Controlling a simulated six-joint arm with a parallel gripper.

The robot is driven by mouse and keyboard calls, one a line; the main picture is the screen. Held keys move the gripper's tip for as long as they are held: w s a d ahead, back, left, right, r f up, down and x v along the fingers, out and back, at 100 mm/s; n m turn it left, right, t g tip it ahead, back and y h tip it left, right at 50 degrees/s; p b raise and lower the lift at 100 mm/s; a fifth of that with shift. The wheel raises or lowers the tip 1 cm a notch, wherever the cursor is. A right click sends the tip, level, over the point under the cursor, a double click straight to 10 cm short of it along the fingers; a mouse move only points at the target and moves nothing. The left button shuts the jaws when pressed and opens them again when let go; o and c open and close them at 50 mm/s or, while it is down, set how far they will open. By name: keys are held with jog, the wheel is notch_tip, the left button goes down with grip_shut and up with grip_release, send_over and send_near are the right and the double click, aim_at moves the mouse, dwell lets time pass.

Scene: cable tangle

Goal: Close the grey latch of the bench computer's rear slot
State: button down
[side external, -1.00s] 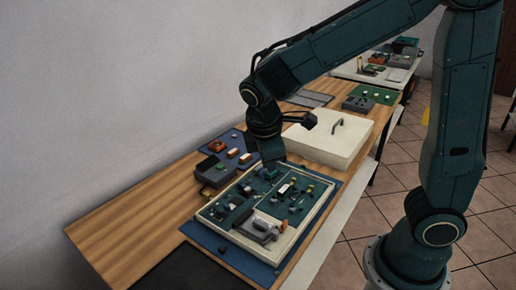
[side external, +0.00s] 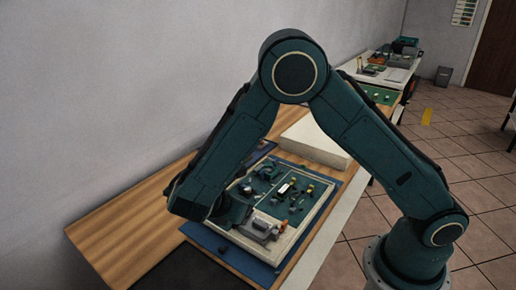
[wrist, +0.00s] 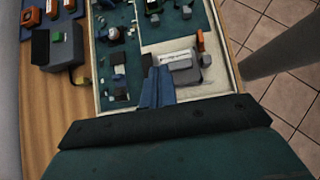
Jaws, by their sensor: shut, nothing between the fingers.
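The bench computer is an open, cream-rimmed case (side external: 317,218) with a green board inside. It also shows in the wrist view (wrist: 130,40). A light grey module (wrist: 181,62) with a darker grey part (wrist: 205,59) at its right sits in the cream bay; it also shows in the side view (side external: 262,226). I cannot tell which small grey part is the latch or whether it is closed. My gripper (wrist: 158,72) is shut and empty, its tips just left of the module; contact is unclear. In the side view my arm hides the fingertips.
Bare wood (side external: 120,225) is at the left.

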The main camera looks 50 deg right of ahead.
aim_at(273, 201)
jog(key=shift+d+f, duration=0.1)
jog(key=shift+f, duration=0.05)
jog(key=x, duration=0.9)
jog(key=shift+d+f, duration=0.1)
jog(key=shift+d, duration=0.05)
jog(key=shift+d+f, duration=0.15)
jog(key=shift+d, duration=1.95)
jog(key=shift+d, duration=1.05)
jog(key=shift+s+d, duration=0.1)
